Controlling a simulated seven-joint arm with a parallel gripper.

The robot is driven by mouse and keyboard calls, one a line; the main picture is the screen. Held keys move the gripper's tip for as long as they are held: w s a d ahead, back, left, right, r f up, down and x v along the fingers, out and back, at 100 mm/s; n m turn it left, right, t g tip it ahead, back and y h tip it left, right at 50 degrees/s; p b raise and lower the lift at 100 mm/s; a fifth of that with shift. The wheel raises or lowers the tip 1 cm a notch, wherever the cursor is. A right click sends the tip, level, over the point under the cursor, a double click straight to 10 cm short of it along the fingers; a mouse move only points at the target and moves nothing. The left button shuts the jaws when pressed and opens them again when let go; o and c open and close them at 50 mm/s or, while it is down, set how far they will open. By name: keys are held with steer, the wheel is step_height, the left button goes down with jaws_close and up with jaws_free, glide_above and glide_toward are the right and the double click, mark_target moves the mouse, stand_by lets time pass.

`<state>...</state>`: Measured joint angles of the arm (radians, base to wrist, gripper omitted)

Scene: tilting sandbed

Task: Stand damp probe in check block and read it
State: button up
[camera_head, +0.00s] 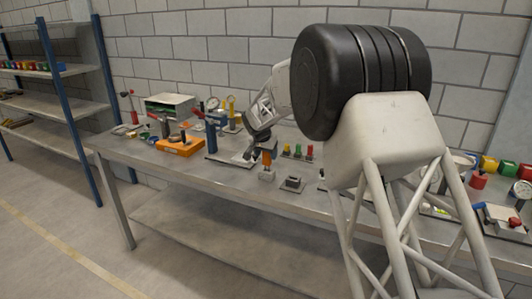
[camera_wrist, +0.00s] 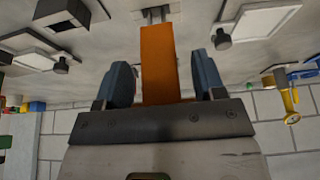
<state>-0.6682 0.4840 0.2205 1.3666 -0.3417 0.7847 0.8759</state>
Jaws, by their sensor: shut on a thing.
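The probe is an orange bar (camera_wrist: 158,62) between the two blue fingers of my gripper (camera_wrist: 162,80) in the wrist view. In the head view my gripper (camera_head: 262,149) is low over the bench, shut on the orange probe (camera_head: 267,158), which looks roughly upright. Pale metal (camera_wrist: 155,14) shows at the probe's far end. Directly below the probe is a small brownish block (camera_head: 266,175); I cannot tell whether the probe's tip is in it, touching it or above it. A small grey block with a dark top (camera_head: 292,184) sits to its right. No readout on the probe is visible.
The steel bench (camera_head: 235,185) holds an orange case (camera_head: 180,146) and a blue post (camera_head: 211,137) to the left. Red, green and yellow pegs (camera_head: 298,150) stand behind the grey block. My arm hides part of the bench to the right.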

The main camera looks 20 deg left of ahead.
steer(key=shift+f, duration=1.35)
stand_by(0.7)
stand_by(1.0)
steer(key=o, duration=1.1)
steer(key=shift+r, duration=4)
